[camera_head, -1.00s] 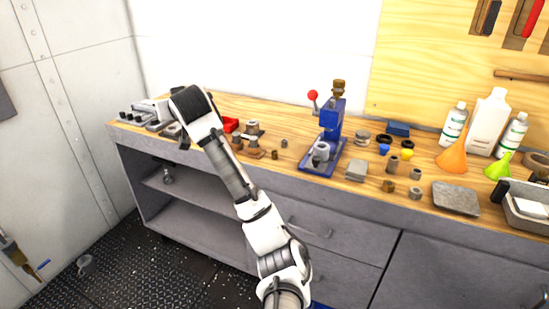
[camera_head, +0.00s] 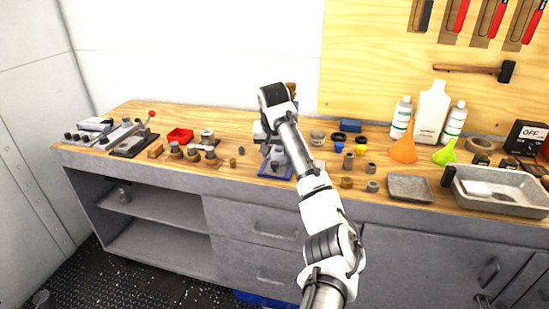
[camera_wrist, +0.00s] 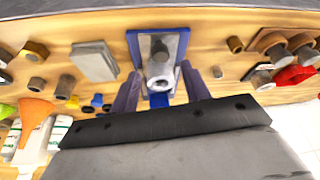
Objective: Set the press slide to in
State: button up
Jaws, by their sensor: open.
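The blue press (camera_head: 276,172) stands on the bench, mostly hidden behind my arm in the head view. In the wrist view its blue base (camera_wrist: 132,45) frames a grey plate, with a grey hollow cylinder (camera_wrist: 160,74) at the plate's wall-side end. I cannot tell which part is the slide or how it is set. My gripper (camera_wrist: 161,88) is open over the press, its fingers on either side of the cylinder in the picture. Contact cannot be told. My arm hides the fingertips in the head view.
A grey block (camera_wrist: 94,60) lies beside the press, with several small bushings around. An orange funnel (camera_head: 403,148) and white bottles (camera_head: 432,112) stand right. Bare wood shows left of the press.

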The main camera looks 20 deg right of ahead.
aim_at(275, 162)
jog(key=p+x, duration=0.1)
jog(key=x, duration=0.4)
jog(key=shift+w+f, duration=0.15)
jog(key=shift+f, duration=0.2)
jog(key=shift+r, duration=0.1)
grip_shut()
